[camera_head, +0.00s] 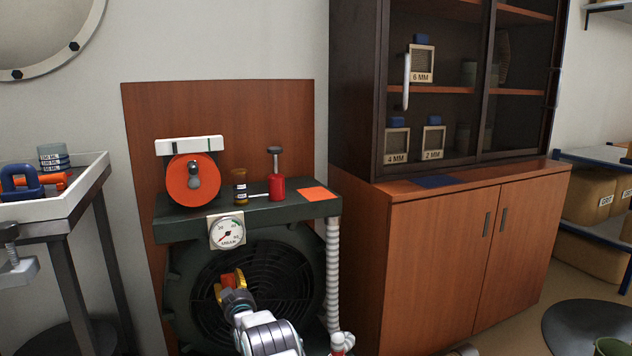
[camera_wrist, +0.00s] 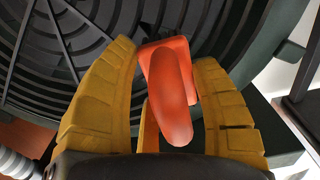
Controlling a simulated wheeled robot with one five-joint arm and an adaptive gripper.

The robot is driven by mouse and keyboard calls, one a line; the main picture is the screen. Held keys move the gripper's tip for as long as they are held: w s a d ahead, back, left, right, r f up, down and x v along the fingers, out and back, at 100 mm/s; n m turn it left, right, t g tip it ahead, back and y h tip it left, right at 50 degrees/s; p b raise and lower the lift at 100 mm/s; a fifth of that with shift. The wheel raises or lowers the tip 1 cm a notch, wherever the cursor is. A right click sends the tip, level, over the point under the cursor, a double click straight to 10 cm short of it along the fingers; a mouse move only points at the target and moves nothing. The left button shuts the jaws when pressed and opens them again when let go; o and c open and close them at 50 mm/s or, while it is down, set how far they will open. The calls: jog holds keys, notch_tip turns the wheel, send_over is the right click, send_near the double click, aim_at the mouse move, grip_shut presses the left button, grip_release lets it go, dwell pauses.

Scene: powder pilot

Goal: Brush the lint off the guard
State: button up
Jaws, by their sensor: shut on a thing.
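The guard (camera_head: 290,275) is a dark round grille of rings and ribs on the front of the dark green machine. It fills the back of the wrist view (camera_wrist: 65,50). My gripper (camera_head: 230,280) is in front of the guard, left of its middle. In the wrist view, its yellow fingers (camera_wrist: 163,58) are shut on an orange brush (camera_wrist: 172,95), with a flat block and a rounded handle. I cannot make out lint on the guard.
A gauge (camera_head: 227,231) sits above the guard. A bottle (camera_head: 239,188), a red can (camera_head: 277,185) and an orange square (camera_head: 318,194) are on the machine top. A ribbed white hose (camera_head: 333,270) hangs at its right. A white-topped bench (camera_head: 60,200) stands left, a wooden cabinet (camera_head: 450,260) right.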

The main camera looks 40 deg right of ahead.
jog(key=p+v, duration=0.1)
jog(key=v, duration=1.5)
jog(key=shift+p, duration=0.35)
jog(key=shift+s, duration=0.15)
dwell(0.3)
jog(key=shift+b+v, duration=0.3)
jog(key=shift+v, duration=1.05)
